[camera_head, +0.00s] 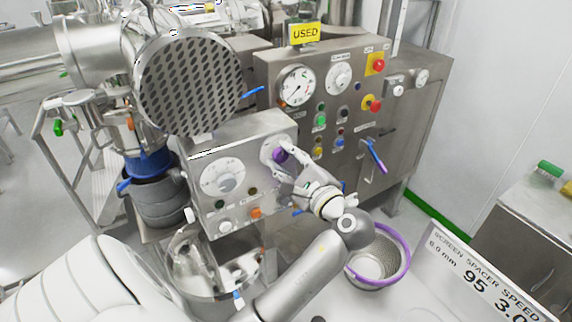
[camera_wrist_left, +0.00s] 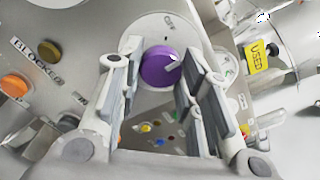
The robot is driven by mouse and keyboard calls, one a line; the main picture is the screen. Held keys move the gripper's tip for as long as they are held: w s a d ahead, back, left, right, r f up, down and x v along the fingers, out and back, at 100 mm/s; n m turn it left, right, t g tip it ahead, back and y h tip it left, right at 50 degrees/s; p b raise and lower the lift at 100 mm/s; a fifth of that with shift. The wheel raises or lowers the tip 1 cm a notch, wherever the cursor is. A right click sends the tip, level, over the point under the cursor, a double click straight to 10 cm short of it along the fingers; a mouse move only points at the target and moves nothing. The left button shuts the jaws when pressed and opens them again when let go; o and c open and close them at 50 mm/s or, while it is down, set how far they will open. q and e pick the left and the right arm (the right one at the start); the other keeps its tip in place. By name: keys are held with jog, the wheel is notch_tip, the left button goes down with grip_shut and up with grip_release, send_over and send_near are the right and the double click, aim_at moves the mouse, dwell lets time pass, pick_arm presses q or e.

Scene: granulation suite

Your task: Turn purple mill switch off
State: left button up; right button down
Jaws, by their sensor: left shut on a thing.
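The purple mill switch (camera_head: 280,155) is a round knob on a pale dial plate, on the front of the smaller grey control box (camera_head: 245,190). In the left wrist view the purple knob (camera_wrist_left: 157,67) shows between the two finger pads, with a white pointer mark at its right side. Small lettering that looks like OFF is on the dial plate (camera_wrist_left: 152,28) above it. My left gripper (camera_head: 287,163) is at the switch and shut on it, a finger on each side. My right gripper is not in view.
A larger control cabinet (camera_head: 350,60) with a gauge, buttons and a yellow USED sign (camera_head: 305,34) stands behind. An orange button (camera_head: 256,213) sits below the switch. A purple-rimmed basket (camera_head: 377,265) is at lower right.

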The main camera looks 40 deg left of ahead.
pick_arm(q)
jog(key=n+b, duration=0.4)
jog(key=n, duration=0.1)
jog(key=shift+f, duration=0.15)
jog(key=shift+n+b, duration=0.7)
jog(key=shift+n, duration=0.3)
jog(key=o, duration=1)
jog(key=shift+r, duration=0.2)
jog(key=shift+o, duration=0.2)
